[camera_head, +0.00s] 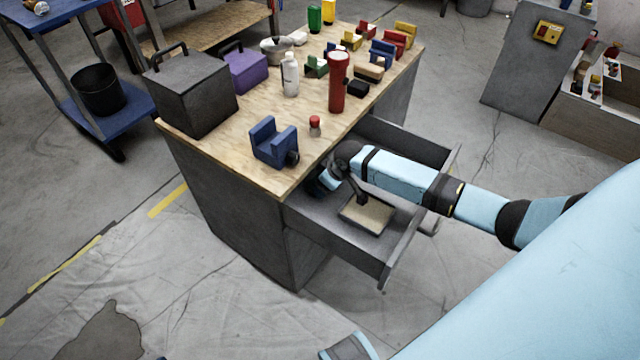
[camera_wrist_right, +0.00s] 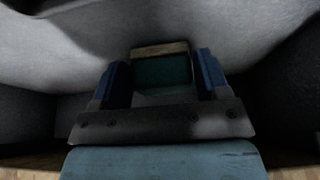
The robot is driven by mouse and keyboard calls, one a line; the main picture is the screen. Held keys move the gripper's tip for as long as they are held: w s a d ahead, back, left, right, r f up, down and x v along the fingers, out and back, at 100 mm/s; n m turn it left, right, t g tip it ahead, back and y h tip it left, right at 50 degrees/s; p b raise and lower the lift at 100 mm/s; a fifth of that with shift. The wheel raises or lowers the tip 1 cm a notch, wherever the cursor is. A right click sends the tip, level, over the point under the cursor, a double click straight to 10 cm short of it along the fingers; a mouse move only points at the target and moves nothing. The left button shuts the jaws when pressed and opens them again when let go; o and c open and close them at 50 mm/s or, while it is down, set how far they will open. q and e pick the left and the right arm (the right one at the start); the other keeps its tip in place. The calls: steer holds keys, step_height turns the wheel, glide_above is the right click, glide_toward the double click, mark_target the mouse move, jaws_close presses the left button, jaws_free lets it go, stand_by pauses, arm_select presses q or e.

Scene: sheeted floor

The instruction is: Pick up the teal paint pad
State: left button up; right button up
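The teal paint pad (camera_wrist_right: 163,72) shows in the right wrist view as a dark teal block with a tan strip along its far edge. It lies between the two blue fingers of my right gripper (camera_wrist_right: 162,82). The fingers stand wide apart, and I cannot tell whether they touch it. In the head view my right gripper (camera_head: 322,182) reaches down into the open drawer (camera_head: 318,225) beside the bench, partly hidden by the bench edge and my wrist. The teal pad cannot be made out there.
A shallow dark-rimmed tray with a beige face (camera_head: 367,214) lies in the drawer below my right forearm. Drawer walls are close around the gripper.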

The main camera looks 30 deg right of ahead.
steer(key=c, duration=0.4)
steer(key=shift+c, duration=0.2)
